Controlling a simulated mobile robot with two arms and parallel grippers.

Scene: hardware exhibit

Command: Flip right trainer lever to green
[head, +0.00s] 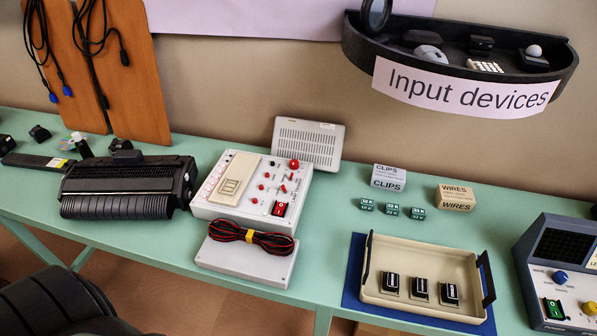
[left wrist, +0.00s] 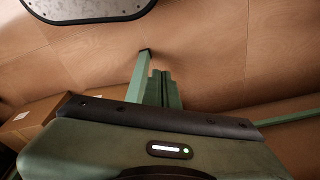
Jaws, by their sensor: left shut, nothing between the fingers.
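The right trainer (head: 540,275) is a blue-grey box with a dark screen, cut off by the right edge of the head view. Its front panel has a green switch (head: 555,309) with a white mark, and blue and orange knobs beside it. A white trainer (head: 215,190) stands left of centre, with a red switch (head: 280,209) and several small red-tipped levers; I cannot tell the setting of each. Neither gripper shows in the head view, and no fingertips show in the left wrist view.
A beige tray (head: 376,252) with black switches lies on a blue mat (head: 353,280) left of the right trainer. Labelled boxes (head: 455,197) stand behind. A dark shelf (head: 365,45) hangs above. The left wrist view shows wooden floor (left wrist: 225,60) and a green leg (left wrist: 137,75).

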